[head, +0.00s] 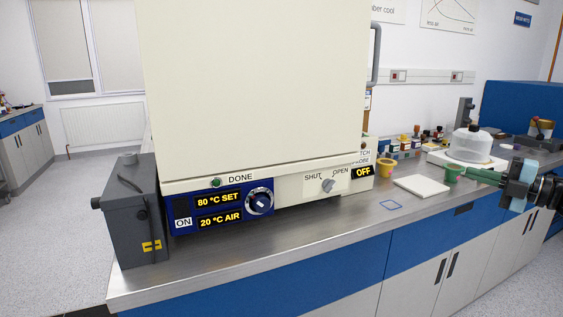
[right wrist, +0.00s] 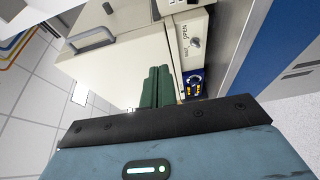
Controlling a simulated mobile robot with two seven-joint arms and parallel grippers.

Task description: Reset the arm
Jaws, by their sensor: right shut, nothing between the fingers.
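My right gripper (head: 470,171) comes in from the right edge of the head view. My left gripper is not in view.
A white tile (head: 421,186) and a yellow pot (head: 385,167) stand on the steel bench (head: 330,232). A clear dome (head: 467,147), small bottles and a dark grey box (head: 132,215) also stand there. The bench front right of the chamber is mostly clear.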

